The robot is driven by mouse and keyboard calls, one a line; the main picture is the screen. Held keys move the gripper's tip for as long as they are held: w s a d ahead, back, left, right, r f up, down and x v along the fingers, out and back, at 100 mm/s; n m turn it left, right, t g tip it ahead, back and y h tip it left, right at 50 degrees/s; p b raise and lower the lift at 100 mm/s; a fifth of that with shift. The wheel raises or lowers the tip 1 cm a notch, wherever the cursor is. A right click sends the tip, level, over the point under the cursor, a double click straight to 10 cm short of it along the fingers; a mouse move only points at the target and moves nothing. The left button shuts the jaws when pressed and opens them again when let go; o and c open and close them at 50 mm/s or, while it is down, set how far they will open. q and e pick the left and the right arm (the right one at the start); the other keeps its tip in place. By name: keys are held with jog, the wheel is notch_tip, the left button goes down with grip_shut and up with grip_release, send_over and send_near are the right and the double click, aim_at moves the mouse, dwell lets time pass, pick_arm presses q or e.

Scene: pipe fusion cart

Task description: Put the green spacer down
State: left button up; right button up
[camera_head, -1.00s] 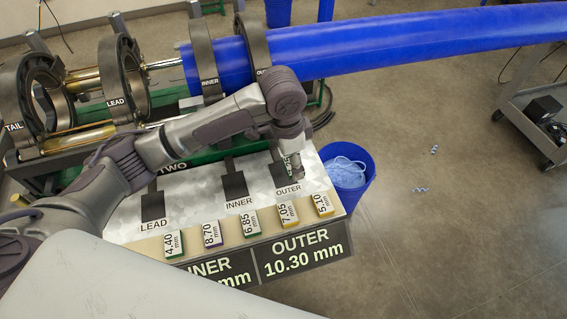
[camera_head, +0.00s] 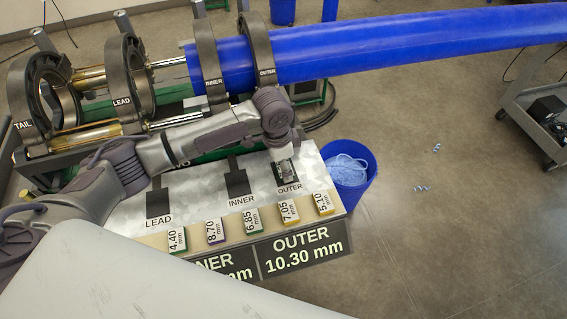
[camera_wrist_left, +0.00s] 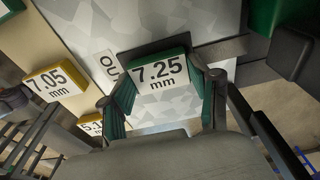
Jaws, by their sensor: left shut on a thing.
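My left gripper (camera_head: 284,172) is over the dark pad (camera_head: 291,182) marked OUTER on the pale board. It is shut on the green spacer (camera_wrist_left: 160,76), which has a white face reading 7.25 mm. In the left wrist view the spacer sits between the two fingers of the left gripper (camera_wrist_left: 163,92), close over the dark OUTER pad (camera_wrist_left: 150,48). I cannot tell whether its underside touches the pad. In the head view the gripper mostly hides the spacer. My right gripper is not in view.
Along the board's front edge lie several labelled spacers, including 7.05 (camera_head: 289,212) and 5.10 (camera_head: 324,202). The INNER pad (camera_head: 237,184) and LEAD pad (camera_head: 158,202) are bare. A blue bin (camera_head: 349,188) stands right of the board. The clamps and blue pipe (camera_head: 400,48) lie behind.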

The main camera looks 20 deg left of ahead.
aim_at(278, 169)
pick_arm(q)
jog(key=o, duration=1.1)
jog(key=shift+r, duration=0.25)
notch_tip(278, 169, up, 12)
jog(key=a+b, duration=0.1)
jog(key=shift+s+f, duration=0.2)
jog(key=shift+s, duration=0.2)
